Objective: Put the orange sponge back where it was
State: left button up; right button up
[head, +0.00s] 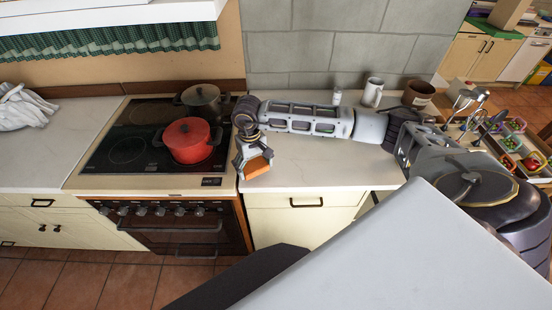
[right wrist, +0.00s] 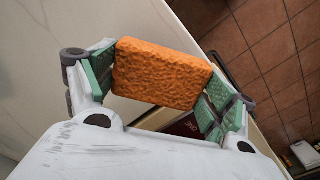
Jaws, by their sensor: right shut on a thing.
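The orange sponge (head: 257,165) is between the fingers of my right gripper (head: 252,162) in the head view, above the front edge of the counter just right of the stove. In the right wrist view the sponge (right wrist: 161,74) is a rough orange block, held between the green-padded fingers of my right gripper (right wrist: 158,82), which is shut on it. Whether the sponge touches the counter is hard to tell. My left gripper does not show.
A red pot (head: 188,141) and a dark pot (head: 201,100) stand on the black stovetop (head: 125,150). A white mug (head: 373,92), a small jar (head: 337,97) and a brown pot (head: 418,93) stand at the back right. The counter (head: 325,165) is clear right of the gripper.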

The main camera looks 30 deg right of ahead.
jog(key=shift+m, duration=0.5)
jog(key=w+d+r+b, duration=0.1)
jog(key=w+d+r, duration=0.1)
jog(key=w+d, duration=0.1)
jog(key=w+d+b, duration=0.1)
jog(key=d, duration=0.1)
jog(key=shift+w+r+b, duration=0.2)
jog(key=shift+r+b, duration=0.1)
jog(key=shift+r, duration=0.1)
jog(key=d+r+m, duration=0.2)
jog(key=d+m, duration=0.1)
jog(key=m, duration=0.8)
jog(key=d+r+m+b, duration=0.1)
jog(key=d+r+m, duration=0.1)
jog(key=m, duration=1)
jog(key=shift+s+d, duration=0.4)
jog(key=shift+d, duration=0.25)
jog(key=shift+f+p, duration=0.4)
jog(key=shift+f, duration=2.75)
